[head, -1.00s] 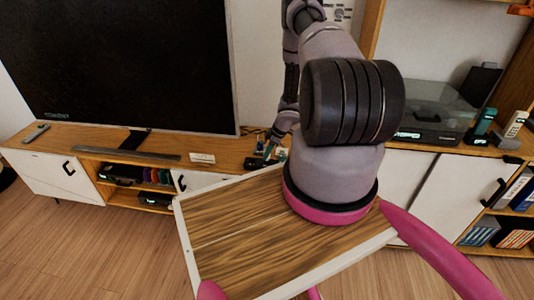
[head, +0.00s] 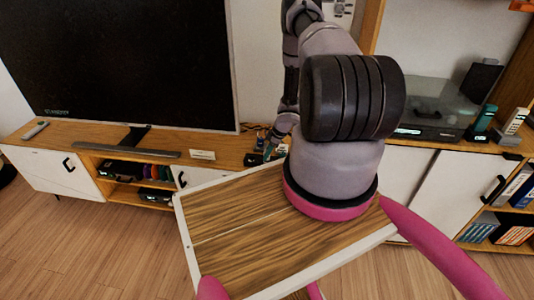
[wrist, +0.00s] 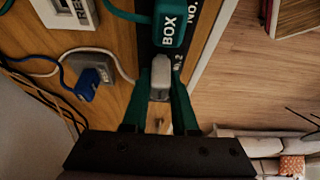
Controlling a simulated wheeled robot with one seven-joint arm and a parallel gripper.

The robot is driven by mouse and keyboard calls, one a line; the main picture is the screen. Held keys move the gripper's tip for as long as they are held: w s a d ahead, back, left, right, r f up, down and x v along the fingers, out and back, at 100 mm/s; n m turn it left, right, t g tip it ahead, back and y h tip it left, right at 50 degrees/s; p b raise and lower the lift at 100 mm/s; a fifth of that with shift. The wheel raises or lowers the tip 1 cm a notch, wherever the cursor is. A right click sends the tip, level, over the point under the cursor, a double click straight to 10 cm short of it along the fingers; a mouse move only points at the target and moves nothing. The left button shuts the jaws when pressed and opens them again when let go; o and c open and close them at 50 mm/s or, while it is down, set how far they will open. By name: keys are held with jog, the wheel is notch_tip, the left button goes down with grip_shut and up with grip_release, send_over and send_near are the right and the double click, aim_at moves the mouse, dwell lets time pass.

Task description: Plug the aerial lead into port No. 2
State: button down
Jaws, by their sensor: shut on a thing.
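In the wrist view my gripper (wrist: 160,88) is shut on a pale grey plug, which I take to be the aerial lead's plug (wrist: 161,66). The plug lies between the green fingertips, beside the "No. 2" lettering on a black port strip (wrist: 188,50). I cannot tell whether its tip is inside the port. A teal plug marked "BOX" (wrist: 168,24) sits on the strip just beyond it.
A blue plug (wrist: 87,82) on a grey block with cables lies left of the gripper. In the head view, a large television (head: 115,65) stands left on the wooden cabinet (head: 225,150); a record player (head: 430,105) stands right.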

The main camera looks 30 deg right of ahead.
jog(key=shift+f, duration=0.1)
jog(key=c, duration=0.6)
grip_release()
jog(key=v, duration=1)
jog(key=shift+s+d+r, duration=0.1)
jog(key=shift+r, duration=0.25)
